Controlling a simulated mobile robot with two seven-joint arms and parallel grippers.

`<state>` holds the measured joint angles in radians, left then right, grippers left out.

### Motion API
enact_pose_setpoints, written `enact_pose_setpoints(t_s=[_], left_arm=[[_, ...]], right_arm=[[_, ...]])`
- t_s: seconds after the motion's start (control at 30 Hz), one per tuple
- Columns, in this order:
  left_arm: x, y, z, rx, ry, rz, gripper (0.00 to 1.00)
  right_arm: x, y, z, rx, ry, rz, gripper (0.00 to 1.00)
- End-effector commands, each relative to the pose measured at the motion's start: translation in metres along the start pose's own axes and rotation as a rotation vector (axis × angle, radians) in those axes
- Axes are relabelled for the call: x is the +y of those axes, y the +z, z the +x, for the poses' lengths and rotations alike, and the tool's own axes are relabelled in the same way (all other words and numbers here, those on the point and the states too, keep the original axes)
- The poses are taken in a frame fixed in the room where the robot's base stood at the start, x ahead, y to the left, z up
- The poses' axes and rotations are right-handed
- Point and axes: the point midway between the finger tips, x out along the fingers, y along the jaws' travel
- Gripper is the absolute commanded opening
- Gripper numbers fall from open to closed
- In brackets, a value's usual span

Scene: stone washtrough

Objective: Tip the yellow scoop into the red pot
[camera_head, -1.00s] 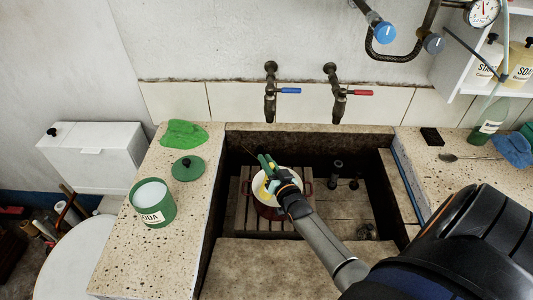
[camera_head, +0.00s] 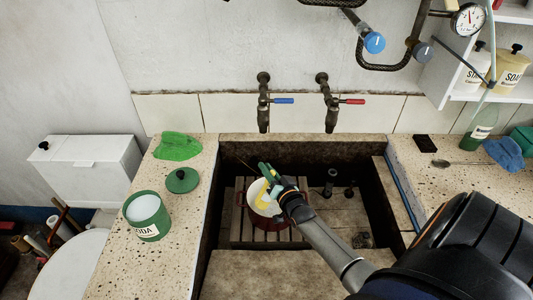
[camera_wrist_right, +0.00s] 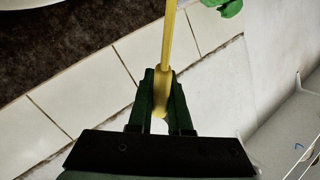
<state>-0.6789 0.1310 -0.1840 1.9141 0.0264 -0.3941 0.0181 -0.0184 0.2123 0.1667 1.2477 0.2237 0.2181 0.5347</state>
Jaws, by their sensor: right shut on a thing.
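The red pot (camera_head: 268,223) with a pale inside stands on wooden slats in the stone trough. My right gripper (camera_head: 269,174) is above the pot, shut on the yellow scoop (camera_head: 264,197). The scoop hangs down over the pot's opening, and the gripper and arm partly cover the pot's right side. In the right wrist view, the yellow handle (camera_wrist_right: 168,45) runs up out of the picture from between the dark green fingers (camera_wrist_right: 161,88). The scoop's bowl is outside that view, and I cannot tell what it holds. My left gripper is not in view.
An open green soda tin (camera_head: 147,216), its green lid (camera_head: 182,181) and a green cloth (camera_head: 176,146) rest on the left ledge. Two taps (camera_head: 263,115) are on the wall above the trough. A blue cloth (camera_head: 504,153) and a bottle (camera_head: 482,126) are at the right.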

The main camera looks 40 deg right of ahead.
Motion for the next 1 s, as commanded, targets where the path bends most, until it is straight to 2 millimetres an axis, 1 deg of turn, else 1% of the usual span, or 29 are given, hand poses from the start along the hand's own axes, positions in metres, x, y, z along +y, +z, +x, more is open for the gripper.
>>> enact_pose_setpoints(t_s=[0.33, 0.7, 1.0], left_arm=[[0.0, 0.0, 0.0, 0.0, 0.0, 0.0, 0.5], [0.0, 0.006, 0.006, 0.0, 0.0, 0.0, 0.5], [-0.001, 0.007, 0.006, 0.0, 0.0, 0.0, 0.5]], right_arm=[[0.0, 0.0, 0.0, 0.001, -0.001, 0.003, 0.0], [0.02, -0.004, 0.003, -0.021, -0.001, 0.141, 0.0], [0.023, -0.006, 0.004, -0.027, 0.0, 0.179, 0.0]])
